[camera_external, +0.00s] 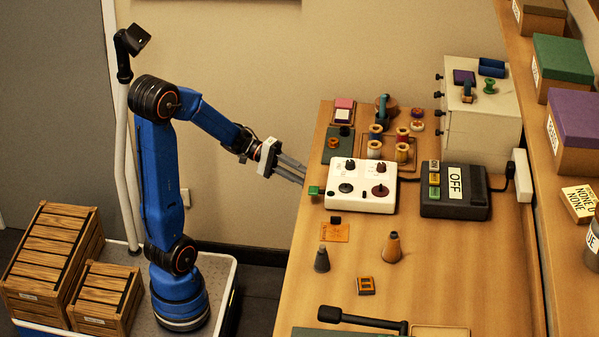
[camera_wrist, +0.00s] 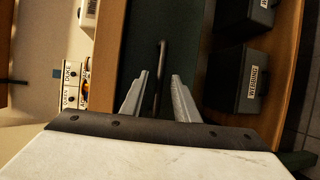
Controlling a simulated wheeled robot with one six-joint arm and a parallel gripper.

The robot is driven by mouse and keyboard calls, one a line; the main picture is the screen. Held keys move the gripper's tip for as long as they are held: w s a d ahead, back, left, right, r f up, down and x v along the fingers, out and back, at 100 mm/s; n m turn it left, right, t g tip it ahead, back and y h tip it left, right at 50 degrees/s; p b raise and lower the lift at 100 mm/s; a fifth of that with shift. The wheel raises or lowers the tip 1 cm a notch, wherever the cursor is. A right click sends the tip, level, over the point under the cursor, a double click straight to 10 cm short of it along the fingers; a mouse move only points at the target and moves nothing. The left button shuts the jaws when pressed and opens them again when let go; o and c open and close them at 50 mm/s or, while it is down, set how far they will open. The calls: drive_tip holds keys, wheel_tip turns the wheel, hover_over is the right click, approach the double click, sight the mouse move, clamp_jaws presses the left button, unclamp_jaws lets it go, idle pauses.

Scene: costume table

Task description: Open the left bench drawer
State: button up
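In the wrist view a dark green drawer front (camera_wrist: 190,40) fills the middle, below the wooden bench edge (camera_wrist: 106,55). It is flush as far as I can see. A dark bar handle (camera_wrist: 160,72) runs along it and shows between my two fingers. My gripper (camera_wrist: 161,75) is open, with one grey finger on each side of the handle in this view. I cannot tell whether the fingertips reach past the bar. In the external view my gripper (camera_external: 304,174) is at the bench's left edge; the drawer front and handle are hidden there.
Black labelled boxes (camera_wrist: 240,75) sit on a wooden shelf beyond the drawer front. A black lever (camera_external: 360,318) lies near the front.

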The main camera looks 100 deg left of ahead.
drive_tip(key=shift+c, duration=0.7)
clamp_jaws()
drive_tip(key=s, duration=0.8)
drive_tip(key=shift+s, duration=0.4)
drive_tip(key=shift+o, duration=0.7)
unclamp_jaws()
drive_tip(key=shift+s, duration=0.1)
drive_tip(key=v, duration=1.7)
